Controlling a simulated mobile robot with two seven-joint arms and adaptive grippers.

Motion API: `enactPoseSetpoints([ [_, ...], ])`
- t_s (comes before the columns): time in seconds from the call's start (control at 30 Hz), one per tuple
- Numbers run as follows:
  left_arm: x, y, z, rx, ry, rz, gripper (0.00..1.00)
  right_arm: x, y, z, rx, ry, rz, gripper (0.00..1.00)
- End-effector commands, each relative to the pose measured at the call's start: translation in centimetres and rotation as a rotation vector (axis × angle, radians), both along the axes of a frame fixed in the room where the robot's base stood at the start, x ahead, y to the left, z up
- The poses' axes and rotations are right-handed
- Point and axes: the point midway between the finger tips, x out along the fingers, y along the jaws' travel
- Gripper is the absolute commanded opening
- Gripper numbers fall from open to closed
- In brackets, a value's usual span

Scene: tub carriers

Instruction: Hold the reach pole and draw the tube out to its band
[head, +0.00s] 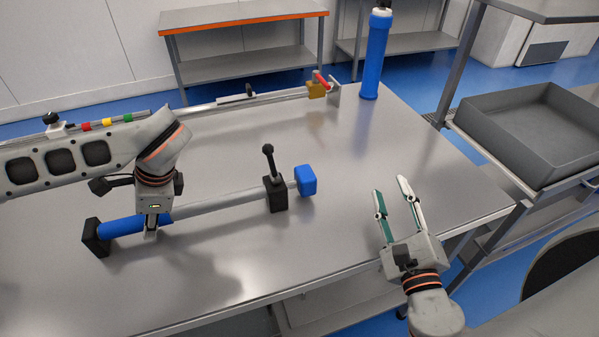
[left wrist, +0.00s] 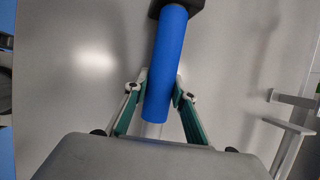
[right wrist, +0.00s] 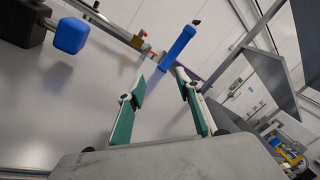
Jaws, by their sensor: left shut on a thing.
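The reach pole (head: 220,200) lies across the table with a blue grip (head: 122,226) and black end block at its left. A black clamp (head: 276,194) with an upright lever (head: 268,158) sits near its right end. A short piece of tube shows between the clamp and the blue end knob (head: 306,180); I see no band. My left gripper (head: 151,230) is shut on the blue grip, which also lies between its fingers in the left wrist view (left wrist: 165,70). My right gripper (head: 391,188) is open and empty, right of the knob, which shows in the right wrist view (right wrist: 70,36).
A long rail (head: 220,102) with coloured bands and a red-handled brass piece (head: 317,89) runs along the back. A blue cylinder (head: 375,58) stands at the back right corner. A grey tub (head: 540,125) is on a stand at right. The table between the knob and my right gripper is clear.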

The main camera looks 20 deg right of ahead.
Motion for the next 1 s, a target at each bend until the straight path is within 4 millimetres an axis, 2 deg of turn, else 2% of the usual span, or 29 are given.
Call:
enactPoseSetpoints([
  [0.1,0.0,0.0,0.0,0.000,0.000,-0.001,0.00,0.6,4.3,-1.7,0.267,0.013,0.083,0.35],
  [0.2,0.0,0.0,0.0,-0.001,0.000,-0.001,0.00,1.0,8.0,-2.2,0.481,0.011,0.156,0.35],
  [0.3,0.0,0.0,0.0,-0.001,0.000,-0.001,0.00,1.3,11.0,-2.0,0.655,0.001,0.215,0.35],
  [0.4,0.0,0.0,0.0,-0.001,-0.001,-0.001,0.00,1.5,12.9,-1.6,0.767,-0.008,0.254,0.35],
  [0.5,0.0,0.0,0.0,-0.001,-0.001,-0.001,0.00,1.6,13.9,-1.3,0.822,-0.014,0.275,0.35],
  [0.67,0.0,0.0,0.0,-0.001,-0.001,-0.001,0.00,2.7,14.2,-1.2,0.841,-0.019,0.283,0.35],
  [1.0,0.0,0.0,0.1,-0.001,-0.001,-0.001,0.00,7.9,14.1,-1.1,0.835,-0.020,0.283,0.35],
])
